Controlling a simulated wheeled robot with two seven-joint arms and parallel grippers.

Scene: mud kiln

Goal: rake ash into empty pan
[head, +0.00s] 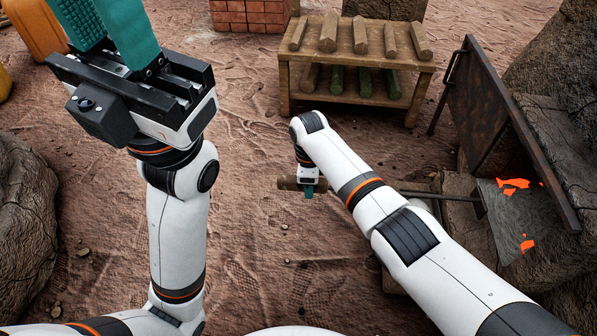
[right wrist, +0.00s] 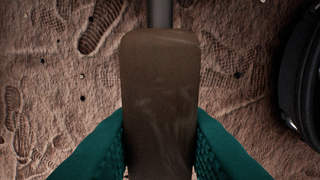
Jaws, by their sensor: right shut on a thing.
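My right gripper (head: 308,188) is shut on the brown handle (head: 288,184) of a rake. In the right wrist view, its two teal fingers press both sides of the handle (right wrist: 158,100). The rake's thin dark shaft (head: 440,195) runs right, partly behind my right arm, to a plate-like head (head: 480,206) at the kiln mouth. Glowing orange embers (head: 513,184) lie there on a grey surface. I cannot make out loose ash or clearly identify a pan; my right arm hides part of that area. My left gripper (head: 102,18) is raised, empty and open, its fingertips cut off by the frame.
A dark metal kiln door (head: 490,112) stands at the right beside the stone kiln (head: 560,135). A wooden rack (head: 358,66) with several logs stands at the back. A red brick stack (head: 245,15) is behind it, left. A boulder (head: 25,215) is at far left. Middle ground is mostly clear.

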